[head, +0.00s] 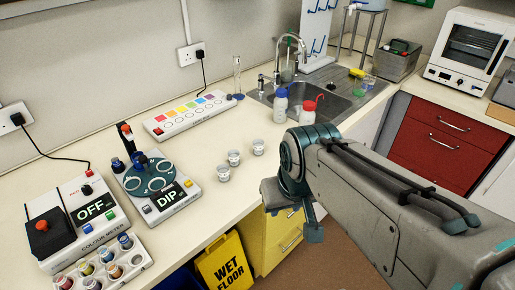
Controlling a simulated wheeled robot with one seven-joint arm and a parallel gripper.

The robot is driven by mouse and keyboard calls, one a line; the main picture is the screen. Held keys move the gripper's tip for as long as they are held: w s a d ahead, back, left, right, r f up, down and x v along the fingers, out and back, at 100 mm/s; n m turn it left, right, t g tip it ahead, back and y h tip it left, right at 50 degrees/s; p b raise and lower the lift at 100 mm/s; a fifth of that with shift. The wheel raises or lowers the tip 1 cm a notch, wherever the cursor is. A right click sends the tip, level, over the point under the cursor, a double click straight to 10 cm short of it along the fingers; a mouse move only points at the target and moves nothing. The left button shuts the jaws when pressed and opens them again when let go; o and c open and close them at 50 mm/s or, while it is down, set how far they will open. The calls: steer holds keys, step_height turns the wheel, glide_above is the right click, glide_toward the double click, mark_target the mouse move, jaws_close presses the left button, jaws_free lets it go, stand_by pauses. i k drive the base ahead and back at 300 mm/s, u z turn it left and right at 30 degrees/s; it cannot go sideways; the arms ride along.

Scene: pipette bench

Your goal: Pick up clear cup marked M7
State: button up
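Three small clear cups with pale labels stand upright on the cream bench: a near cup (223,173), a middle cup (234,158) and a far cup (258,147). The labels are too small to read, so I cannot tell which is M7. My gripper (303,222) hangs in front of the bench edge, to the right of and below the cups in the picture. Its two teal fingertips show apart, with nothing seen between them. My wrist and arm hide part of the bench edge and the drawers.
A dipping device (157,182) and a colour meter (84,225) stand left of the cups. A colour strip box (190,114) lies behind them. A yellow wet-floor sign (226,263) stands below the bench.

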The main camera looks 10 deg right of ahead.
mark_target(233, 154)
steer(key=z, duration=0.8)
steer(key=i, duration=0.65)
steer(key=u, duration=1.3)
